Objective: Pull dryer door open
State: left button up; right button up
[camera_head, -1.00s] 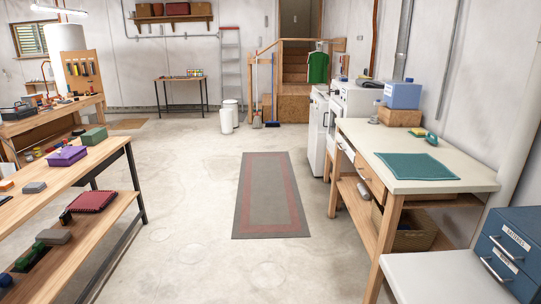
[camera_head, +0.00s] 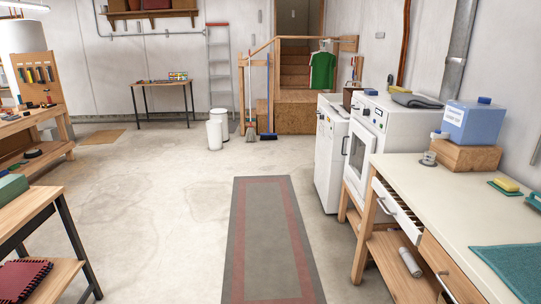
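Two white appliances stand side by side along the right wall. The nearer one (camera_head: 376,118) has a front door (camera_head: 358,152) with a dark window and a vertical handle, and it looks shut. It appears raised on a wooden stand. The farther one (camera_head: 329,160) is lower and also has a handle on its front. I cannot tell for sure from labels which is the dryer; the nearer one with the windowed door looks like it. Neither of my grippers is in view.
A grey and red mat (camera_head: 265,245) lies on the clear floor ahead. A workbench (camera_head: 440,190) stands at right before the appliances, its upper drawer (camera_head: 397,208) partly open. A blue detergent container (camera_head: 468,122) sits on a wooden box. Another bench (camera_head: 28,212) stands at left.

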aim_at(356, 128)
jog(key=i+z, duration=0.1)
jog(key=i, duration=1.15)
jog(key=i+j+z, duration=0.1)
jog(key=i, duration=1.1)
